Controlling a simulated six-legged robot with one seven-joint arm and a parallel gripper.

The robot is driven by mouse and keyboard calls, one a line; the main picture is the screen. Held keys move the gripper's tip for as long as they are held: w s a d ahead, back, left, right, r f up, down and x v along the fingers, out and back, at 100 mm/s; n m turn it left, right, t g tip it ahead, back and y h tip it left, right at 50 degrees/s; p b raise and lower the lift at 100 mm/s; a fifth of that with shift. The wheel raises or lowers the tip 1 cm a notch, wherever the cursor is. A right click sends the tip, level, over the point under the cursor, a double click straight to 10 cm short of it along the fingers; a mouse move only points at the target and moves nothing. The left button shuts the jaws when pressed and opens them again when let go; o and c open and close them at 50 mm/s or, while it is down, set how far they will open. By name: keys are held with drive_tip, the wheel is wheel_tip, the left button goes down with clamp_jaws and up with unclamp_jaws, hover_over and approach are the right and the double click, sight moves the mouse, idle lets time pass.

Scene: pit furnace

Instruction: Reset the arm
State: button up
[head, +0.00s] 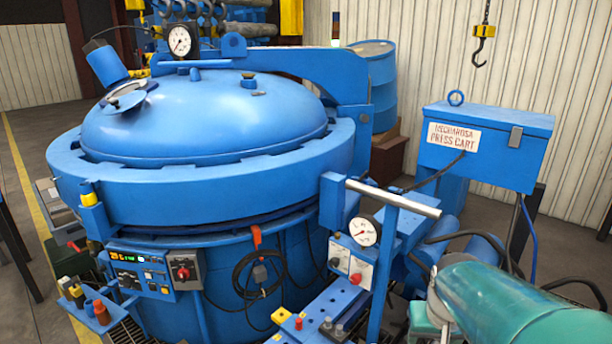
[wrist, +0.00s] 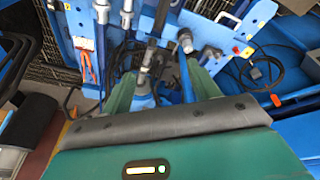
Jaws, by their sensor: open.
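My arm shows as a teal cylindrical link (head: 520,305) at the lower right of the head view, beside the blue press cart. In the wrist view my gripper (wrist: 162,82) has its two green fingers apart, with nothing clearly held between them. Blue cart parts and a metal rod or fitting show between and beyond the fingers; I cannot tell whether any touch them. My gripper's fingers are not clearly visible in the head view.
A large blue furnace (head: 205,120) with a domed lid fills the left. A blue cart box (head: 487,148) stands at the right, near hoses. A metal handle bar (head: 393,198) and gauge (head: 363,232) stand left of my arm.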

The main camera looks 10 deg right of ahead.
drive_tip(key=s+a+r+n+t, duration=0.1)
drive_tip(key=s+a+r, duration=0.2)
drive_tip(key=a, duration=0.4)
drive_tip(key=s+a+r+n+t+y, duration=0.1)
drive_tip(key=s+a+r+n+t, duration=0.1)
drive_tip(key=s+a+r, duration=0.2)
drive_tip(key=a, duration=0.3)
drive_tip(key=shift+s+r, duration=0.25)
drive_tip(key=shift+s, duration=0.1)
